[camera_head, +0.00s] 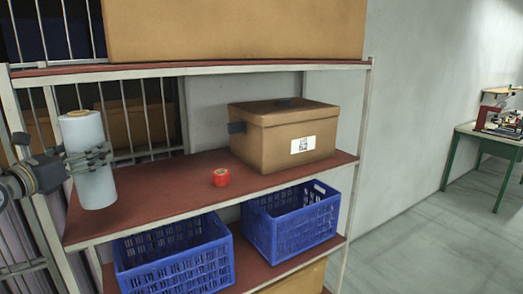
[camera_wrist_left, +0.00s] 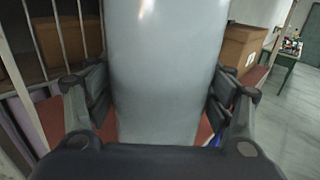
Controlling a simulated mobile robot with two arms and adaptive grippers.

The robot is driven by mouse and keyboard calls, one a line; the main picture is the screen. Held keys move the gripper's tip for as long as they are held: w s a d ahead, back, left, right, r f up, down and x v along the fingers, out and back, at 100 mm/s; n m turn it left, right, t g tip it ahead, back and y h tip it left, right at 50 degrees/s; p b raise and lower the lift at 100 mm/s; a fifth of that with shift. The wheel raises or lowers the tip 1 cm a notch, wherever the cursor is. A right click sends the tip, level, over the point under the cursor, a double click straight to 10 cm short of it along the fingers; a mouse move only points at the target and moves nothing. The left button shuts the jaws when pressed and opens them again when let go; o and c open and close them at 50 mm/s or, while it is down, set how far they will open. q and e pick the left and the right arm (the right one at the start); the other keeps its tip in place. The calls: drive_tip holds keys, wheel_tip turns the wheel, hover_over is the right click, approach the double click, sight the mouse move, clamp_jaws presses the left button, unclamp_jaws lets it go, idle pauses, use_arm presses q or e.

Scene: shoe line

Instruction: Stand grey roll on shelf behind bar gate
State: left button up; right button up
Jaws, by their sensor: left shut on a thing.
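The grey roll (camera_head: 92,185) is upright in the head view, at the left end of the shelf unit. My left gripper (camera_head: 88,157) is shut on its middle, with fingers on both sides. In the left wrist view the roll (camera_wrist_left: 165,75) fills the space between the fingers. The middle shelf (camera_head: 190,178) is a dark red board. The roll's base appears in front of or over its left end; I cannot tell whether it touches. The bar gate (camera_head: 165,100) has thin upright metal bars and stands at the shelf's left part. My right gripper is out of view.
A red tape roll (camera_head: 221,177) and a brown box (camera_head: 285,135) sit on the middle shelf. Blue crates (camera_head: 175,268) (camera_head: 295,222) stand on the shelf below. Shelf posts (camera_head: 365,115) frame the unit. The shelf between gate and tape is clear.

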sight(99, 195)
use_arm(q)
drive_tip(key=shift+n+y, duration=0.3)
drive_tip(key=shift+y, duration=0.1)
drive_tip(key=s+d+f, duration=0.4)
drive_tip(key=s+f, duration=0.1)
drive_tip(key=s+d+f, duration=0.2)
drive_tip(key=shift+s+d+f, duration=0.1)
drive_tip(key=shift+s+f, duration=0.1)
drive_tip(key=shift+s, duration=0.1)
drive_tip(key=s+d+f+n+y, duration=0.1)
drive_tip(key=s+d+f, duration=0.7)
drive_tip(key=s+f, duration=0.2)
drive_tip(key=s+d+f+n+y, duration=0.1)
drive_tip(key=s+d+f+y, duration=0.1)
drive_tip(key=s+d+f, duration=0.7)
drive_tip(key=s+f, duration=0.2)
drive_tip(key=s, duration=0.2)
drive_tip(key=shift+d+f, duration=0.2)
drive_tip(key=shift+f, duration=0.05)
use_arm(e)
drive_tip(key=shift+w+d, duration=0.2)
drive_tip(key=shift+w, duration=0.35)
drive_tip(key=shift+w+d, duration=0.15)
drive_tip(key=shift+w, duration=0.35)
